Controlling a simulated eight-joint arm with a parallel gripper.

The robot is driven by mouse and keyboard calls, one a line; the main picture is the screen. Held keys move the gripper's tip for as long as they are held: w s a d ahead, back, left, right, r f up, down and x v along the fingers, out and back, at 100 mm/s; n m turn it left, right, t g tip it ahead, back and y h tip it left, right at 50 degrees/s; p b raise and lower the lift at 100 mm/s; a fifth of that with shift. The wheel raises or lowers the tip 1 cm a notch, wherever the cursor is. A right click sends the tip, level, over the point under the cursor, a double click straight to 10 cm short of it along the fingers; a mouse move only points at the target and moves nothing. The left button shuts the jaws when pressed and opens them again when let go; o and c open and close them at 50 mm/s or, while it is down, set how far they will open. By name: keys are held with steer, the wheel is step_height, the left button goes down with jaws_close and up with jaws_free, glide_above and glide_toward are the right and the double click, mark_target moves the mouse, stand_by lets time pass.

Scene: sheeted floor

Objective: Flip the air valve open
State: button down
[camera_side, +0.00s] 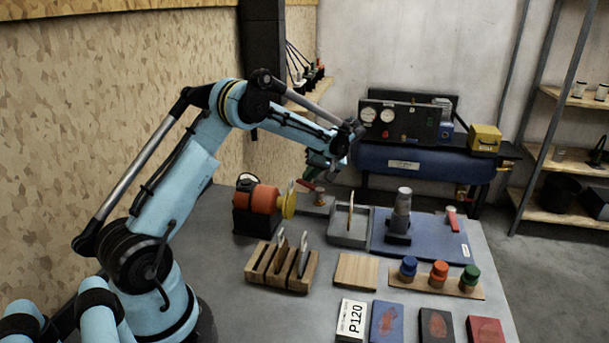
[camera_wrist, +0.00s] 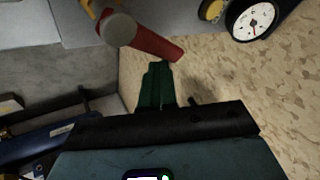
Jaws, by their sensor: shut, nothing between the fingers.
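The air valve shows in the wrist view as a red lever (camera_wrist: 152,42) running from a round grey cap (camera_wrist: 118,28) down to the right. In the side view, the red lever (camera_side: 305,184) and its brass-coloured stem stand on a grey plate at the back of the table. My gripper (camera_side: 311,176) is above the lever, pointing down. In the wrist view, the green fingers of my gripper (camera_wrist: 158,66) are together, with tips close to the lever's free end. I cannot tell whether they touch it. Nothing is held.
An orange motor with a yellow wheel (camera_side: 264,205) stands left of the valve. A grey tray (camera_side: 349,236) and a blue mat (camera_side: 425,244) lie to the right. A wooden rack (camera_side: 282,268) is nearer. A white dial gauge (camera_wrist: 254,20) shows in the wrist view.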

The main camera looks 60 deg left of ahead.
steer(key=shift+s, duration=0.8)
steer(key=shift+s+d+n+g, duration=0.1)
steer(key=shift+s+n+g, duration=0.3)
steer(key=shift+n, duration=0.4)
stand_by(0.5)
stand_by(0.6)
steer(key=v, duration=1.2)
steer(key=shift+r, duration=0.15)
steer(key=shift+w, duration=0.1)
